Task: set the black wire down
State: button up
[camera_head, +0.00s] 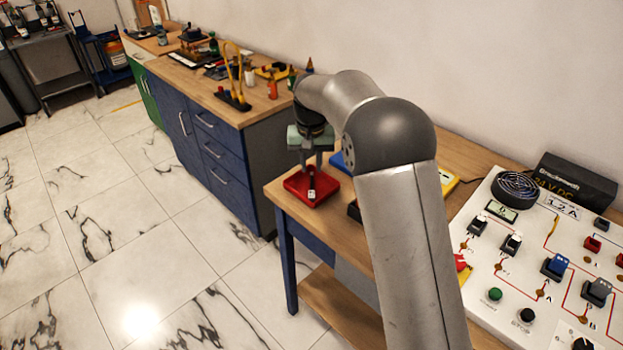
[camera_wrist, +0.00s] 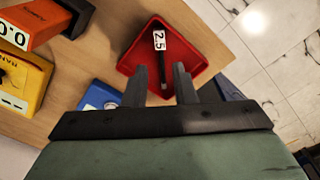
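The black wire (camera_wrist: 162,68) is a short dark piece with a white "2.5" label. It shows over the floor of the red tray (camera_wrist: 193,52) in the wrist view. In the head view the wire (camera_head: 311,184) appears within the red tray (camera_head: 294,185) at the table's near left corner. My gripper (camera_wrist: 160,68) points down over the tray. Its two fingers are apart, with visible gaps on both sides of the wire. In the head view my gripper (camera_head: 311,170) is just above the tray. The wire's exact height over the tray floor is hard to tell.
A white panel (camera_head: 480,270) with switches and terminals lies at the right. A black power supply (camera_head: 575,180) stands behind it.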

jog(key=s+d+r, duration=0.4)
jog(key=s+d, duration=0.2)
jog(key=s, duration=0.2)
jog(key=s+d+r, duration=0.3)
jog(key=s+d, duration=0.3)
jog(key=s, duration=0.2)
jog(key=s+d+f, duration=0.2)
jog(key=s+d, duration=0.1)
jog(key=s, duration=0.7)
jog(key=s+d+f, duration=0.3)
jog(key=s+d, duration=0.1)
jog(key=s, duration=0.7)
jog(key=shift+m, duration=0.3)
jog(key=shift+s, duration=0.1)
